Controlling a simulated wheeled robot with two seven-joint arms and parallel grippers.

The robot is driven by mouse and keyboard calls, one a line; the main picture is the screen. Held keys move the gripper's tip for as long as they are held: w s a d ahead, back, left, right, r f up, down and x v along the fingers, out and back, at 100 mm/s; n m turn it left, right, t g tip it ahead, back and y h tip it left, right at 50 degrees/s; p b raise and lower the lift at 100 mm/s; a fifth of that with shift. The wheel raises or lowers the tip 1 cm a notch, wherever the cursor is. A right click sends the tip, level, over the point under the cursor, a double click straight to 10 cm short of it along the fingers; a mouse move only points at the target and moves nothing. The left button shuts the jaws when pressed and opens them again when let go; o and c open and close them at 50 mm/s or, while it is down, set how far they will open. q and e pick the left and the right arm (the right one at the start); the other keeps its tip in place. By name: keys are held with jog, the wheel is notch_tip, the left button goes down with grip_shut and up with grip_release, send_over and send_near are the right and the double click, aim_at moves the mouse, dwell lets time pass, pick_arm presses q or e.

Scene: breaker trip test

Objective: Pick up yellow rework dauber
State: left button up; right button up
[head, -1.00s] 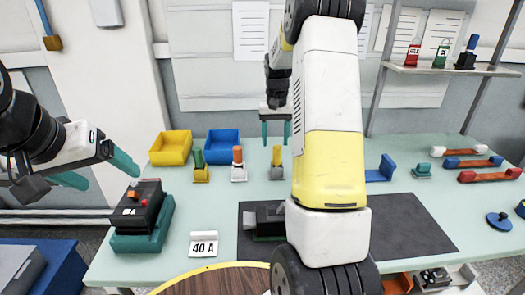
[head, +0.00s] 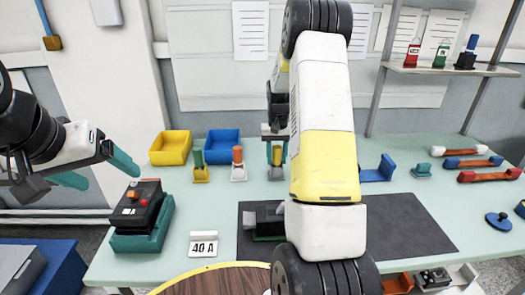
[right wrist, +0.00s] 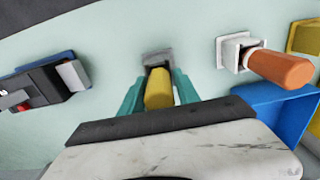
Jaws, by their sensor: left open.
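The yellow rework dauber (head: 277,155) stands upright in its holder on the pale green bench, just left of my right arm. In the right wrist view the dauber (right wrist: 158,90) shows between the teal fingers, with its grey holder (right wrist: 156,58) beyond. My right gripper (head: 276,153) is lowered around the dauber, one finger on each side. Its fingers look spread, with narrow gaps to the dauber. My left gripper (head: 97,170) is open and empty, off the bench's left edge.
An orange dauber (head: 238,158) and a green dauber (head: 199,160) stand to the left. Yellow (head: 170,148) and blue (head: 222,147) bins sit behind them. A breaker in a teal stand (head: 142,240), a 40 A sign (head: 204,246) and a dark mat (head: 405,225) lie nearer.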

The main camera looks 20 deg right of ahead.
grip_shut()
notch_tip(320, 180, up, 10)
jog(key=shift+r, duration=0.1)
dwell(0.4)
